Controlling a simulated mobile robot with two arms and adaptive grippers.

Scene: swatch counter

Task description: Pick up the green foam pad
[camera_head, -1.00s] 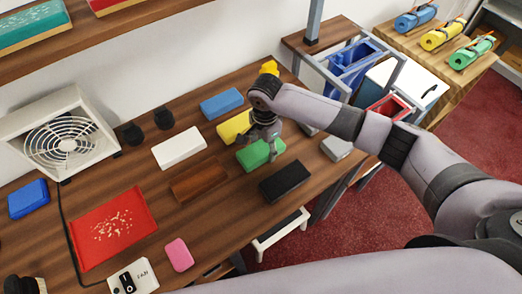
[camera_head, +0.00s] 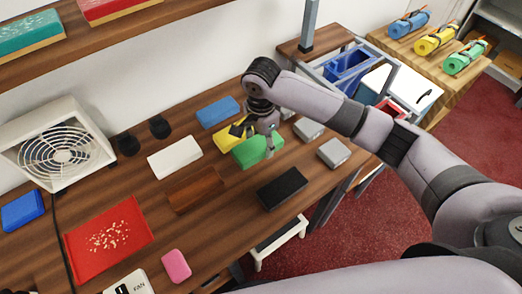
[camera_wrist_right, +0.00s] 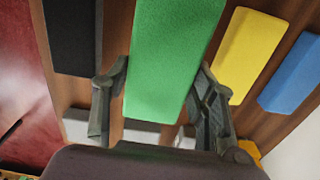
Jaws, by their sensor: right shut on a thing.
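The green foam pad (camera_head: 250,156) is between the fingers of my right gripper (camera_head: 256,140), which is shut on it. It appears raised above the wooden counter and partly covers the yellow pad (camera_head: 226,138) behind it. In the right wrist view the green pad (camera_wrist_right: 172,50) runs lengthwise between the two fingers of the right gripper (camera_wrist_right: 163,82), one at each long side. My left gripper is in neither view.
Around it on the counter (camera_head: 225,225) lie a black pad (camera_head: 282,188), a brown block (camera_head: 195,190), a white pad (camera_head: 174,157), a blue pad (camera_head: 218,111) and grey blocks (camera_head: 334,152). A red tray (camera_head: 75,245) and fan (camera_head: 55,150) stand left.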

